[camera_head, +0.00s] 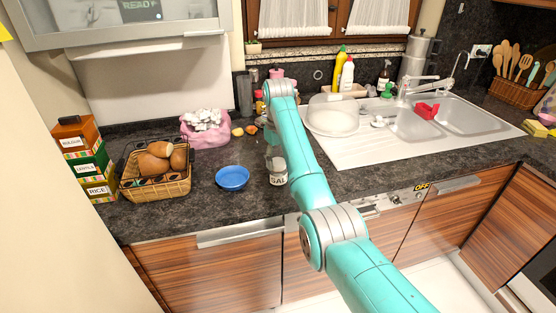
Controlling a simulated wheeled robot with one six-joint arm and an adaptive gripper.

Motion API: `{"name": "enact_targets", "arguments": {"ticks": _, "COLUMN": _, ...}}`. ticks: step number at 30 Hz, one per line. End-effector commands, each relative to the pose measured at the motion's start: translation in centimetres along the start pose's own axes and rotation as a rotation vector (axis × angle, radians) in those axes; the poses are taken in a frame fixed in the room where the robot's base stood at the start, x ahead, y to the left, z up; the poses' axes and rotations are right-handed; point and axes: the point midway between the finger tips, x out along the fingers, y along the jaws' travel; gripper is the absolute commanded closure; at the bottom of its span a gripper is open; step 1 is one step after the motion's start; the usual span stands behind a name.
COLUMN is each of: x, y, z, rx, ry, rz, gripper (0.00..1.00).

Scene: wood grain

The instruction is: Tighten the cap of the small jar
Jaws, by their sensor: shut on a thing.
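The small jar (278,179) stands upright near the front of the dark counter, just right of the blue bowl. It has a pale label with dark letters that seem to begin with "SAL", partly covered by my arm. My gripper (273,151) points down right above the jar and is shut at its top, on the cap. The cap itself is hidden by the fingers, so I cannot tell how it sits on the jar.
A blue bowl (232,178) and a wicker basket of brown items (155,186) stand to the left. Counter right of the jar is clear.

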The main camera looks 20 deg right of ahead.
Motion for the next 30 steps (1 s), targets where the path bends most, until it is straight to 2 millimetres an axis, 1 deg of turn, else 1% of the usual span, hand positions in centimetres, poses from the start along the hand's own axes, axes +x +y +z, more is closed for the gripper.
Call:
{"name": "enact_targets", "arguments": {"ticks": 1, "x": 0.57, "y": -0.12, "z": 0.18, "rx": -0.019, "ry": -0.010, "rz": -0.004, "gripper": 0.88}}
{"name": "enact_targets", "arguments": {"ticks": 2, "x": 0.57, "y": -0.12, "z": 0.18, "rx": -0.036, "ry": -0.010, "rz": -0.004, "gripper": 0.88}}
{"name": "enact_targets", "arguments": {"ticks": 3, "x": 0.56, "y": -0.12, "z": 0.18, "rx": -0.033, "ry": -0.010, "rz": -0.004, "gripper": 0.39}}
{"name": "enact_targets", "arguments": {"ticks": 5, "x": 0.49, "y": -0.11, "z": 0.15, "rx": -0.032, "ry": -0.008, "rz": -0.003, "gripper": 0.24}}
{"name": "enact_targets", "arguments": {"ticks": 6, "x": 0.42, "y": -0.09, "z": 0.13, "rx": -0.031, "ry": -0.007, "rz": -0.003, "gripper": 0.19}}
{"name": "enact_targets", "arguments": {"ticks": 22, "x": 0.09, "y": -0.01, "z": 0.03, "rx": -0.012, "ry": -0.002, "rz": 0.000, "gripper": 0.19}}
{"name": "enact_targets", "arguments": {"ticks": 26, "x": 0.06, "y": 0.00, "z": 0.02, "rx": 0.050, "ry": -0.001, "rz": 0.000, "gripper": 0.19}}
{"name": "enact_targets", "arguments": {"ticks": 30, "x": 0.05, "y": 0.01, "z": 0.02, "rx": 0.171, "ry": -0.001, "rz": 0.000, "gripper": 0.19}}
